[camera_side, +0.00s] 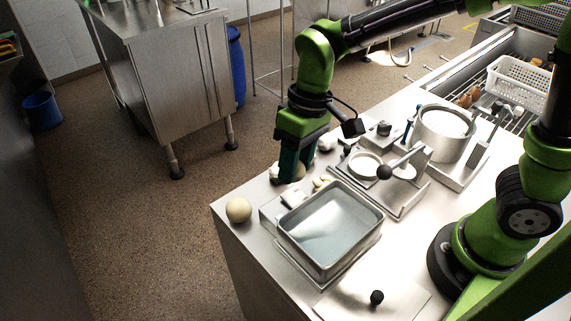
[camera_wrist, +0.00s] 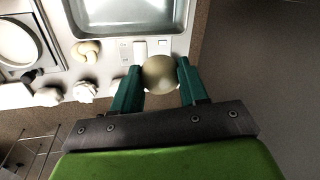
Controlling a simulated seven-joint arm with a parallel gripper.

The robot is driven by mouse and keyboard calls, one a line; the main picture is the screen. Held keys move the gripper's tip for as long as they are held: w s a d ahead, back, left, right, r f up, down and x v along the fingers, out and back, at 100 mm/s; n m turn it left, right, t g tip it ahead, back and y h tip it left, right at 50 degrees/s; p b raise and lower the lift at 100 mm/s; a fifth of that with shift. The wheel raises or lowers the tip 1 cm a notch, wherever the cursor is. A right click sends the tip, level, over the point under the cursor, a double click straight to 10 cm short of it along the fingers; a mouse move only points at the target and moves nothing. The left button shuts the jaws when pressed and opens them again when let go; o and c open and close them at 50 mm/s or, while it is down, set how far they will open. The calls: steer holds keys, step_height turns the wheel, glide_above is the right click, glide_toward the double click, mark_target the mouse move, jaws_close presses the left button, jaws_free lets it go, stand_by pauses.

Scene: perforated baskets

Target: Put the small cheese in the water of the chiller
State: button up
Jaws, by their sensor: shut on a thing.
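My gripper (camera_side: 294,166) is shut on a pale round cheese, just behind the chiller at its far left corner. The held cheese (camera_wrist: 159,76) sits between the two green fingertips in the wrist view; in the side view the fingers mostly hide it. A second pale round cheese (camera_side: 238,210) rests at the left corner of the counter. I cannot tell surely which of the two is smaller. The chiller (camera_side: 300,254) is a steel basin with clear water (camera_side: 335,228), and no cheese shows in it. Its rim (camera_wrist: 130,36) shows at the top of the wrist view.
A steel press with a black-knobbed lever (camera_side: 385,172) stands behind and right of the chiller. A steel pot (camera_side: 443,132) and a white perforated basket (camera_side: 516,84) stand farther right. Several small pale pieces lie behind the chiller. A flat plate (camera_side: 400,298) with a knob lies in front.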

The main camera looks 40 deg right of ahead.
steer(key=s+d+f+n+g, duration=0.2)
steer(key=s+d+n, duration=0.1)
steer(key=s+n, duration=0.4)
steer(key=shift+h, duration=0.3)
steer(key=shift+w+d+x, duration=0.1)
steer(key=shift+d+x, duration=0.05)
steer(key=shift+x, duration=1.3)
steer(key=shift+w+d+x, duration=0.1)
steer(key=shift+d+x, duration=0.05)
steer(key=shift+x, duration=1.3)
steer(key=shift+w+d+x, duration=0.15)
steer(key=shift+x, duration=1.3)
steer(key=shift+f, duration=0.75)
steer(key=o, duration=1.1)
steer(key=shift+r, duration=4.05)
steer(key=shift+m, duration=0.4)
